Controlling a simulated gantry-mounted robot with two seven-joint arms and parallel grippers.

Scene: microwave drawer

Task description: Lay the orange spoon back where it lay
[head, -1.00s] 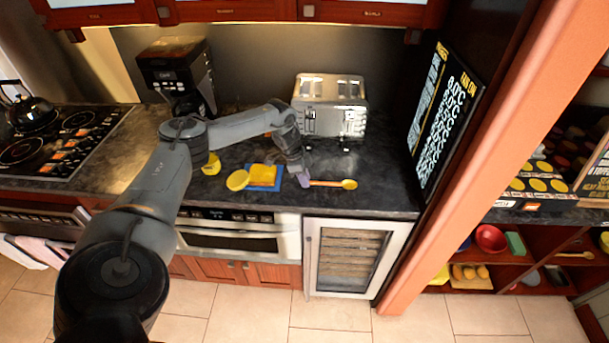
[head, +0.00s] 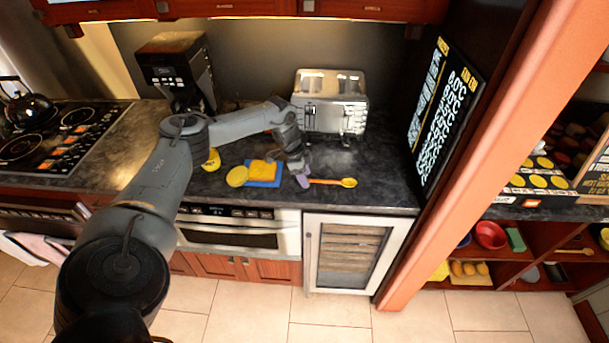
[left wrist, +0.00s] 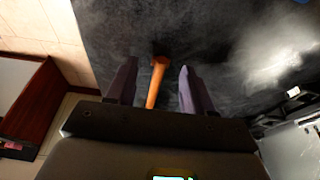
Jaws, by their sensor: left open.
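The orange spoon (head: 332,182) lies on the dark countertop in front of the toaster, its yellow bowl to the right and its handle towards my left gripper. My left gripper (head: 303,179) is low over the counter at the handle's left end. In the left wrist view, the fingers of my left gripper (left wrist: 157,72) are apart, with the spoon's orange handle (left wrist: 156,84) between them. A gap shows on both sides of the handle. My right gripper is not in view.
A blue mat (head: 264,181) with a yellow item on it lies left of my gripper, with a yellow disc (head: 237,176) beside it. The toaster (head: 331,103) stands behind. The counter right of the spoon is clear up to the dark panel (head: 445,112).

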